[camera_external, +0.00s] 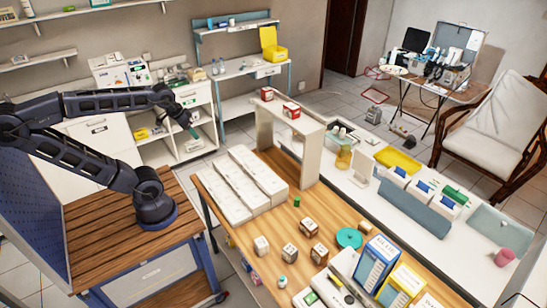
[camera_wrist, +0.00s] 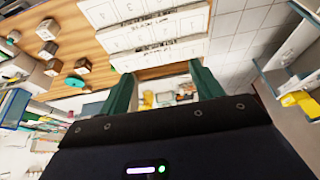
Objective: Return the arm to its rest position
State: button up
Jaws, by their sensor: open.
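My arm stands on a wooden-topped cart (camera_external: 105,235) at the left of the external view. It folds back to the left and then reaches right at about shelf height. My gripper (camera_external: 190,122) hangs in the air in front of the white shelf unit, with its green fingers pointing down and right. In the wrist view my gripper (camera_wrist: 162,88) shows two green fingers set wide apart, with nothing held between them. It is open and apart from the table and shelves.
The wooden table (camera_external: 295,215) holds white boxes (camera_external: 245,185), several small cubes (camera_external: 307,227) and a green disc (camera_external: 349,238). A white shelf unit (camera_external: 190,150) stands behind my gripper. A chair (camera_external: 495,125) stands far right. Bare floor lies between the cart and the table.

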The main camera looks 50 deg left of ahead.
jog(key=shift+s+f, duration=0.7)
jog(key=shift+s, duration=0.1)
